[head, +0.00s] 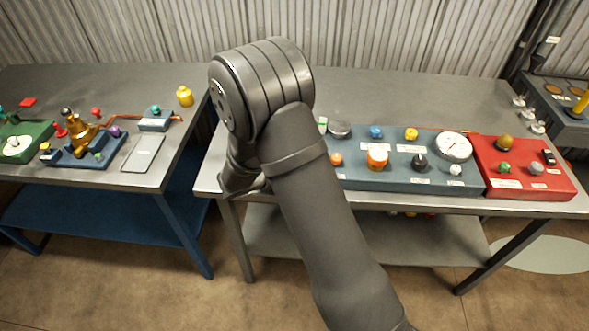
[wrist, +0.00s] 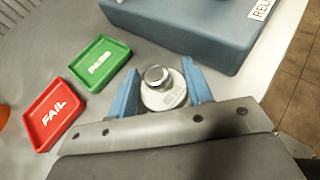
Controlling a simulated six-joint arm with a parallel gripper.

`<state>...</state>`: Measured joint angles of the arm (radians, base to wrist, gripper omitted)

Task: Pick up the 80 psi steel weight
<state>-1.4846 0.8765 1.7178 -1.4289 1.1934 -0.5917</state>
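A round steel weight (wrist: 156,76) with a knob on top and a pale label shows in the wrist view; the label is too small to read. My gripper (wrist: 161,68) has its two blue fingers on either side of the weight. The fingers look apart, with a gap beside the left one; contact on the right is unclear. In the head view my own arm hides the weight and most of the gripper.
A green PASS tray (wrist: 98,64) and a red FAIL tray (wrist: 55,115) lie left of the weight. A blue-grey panel box (head: 390,185) stands close by, with a red box (head: 525,187) beyond. A second table with fittings (head: 60,80) stands left.

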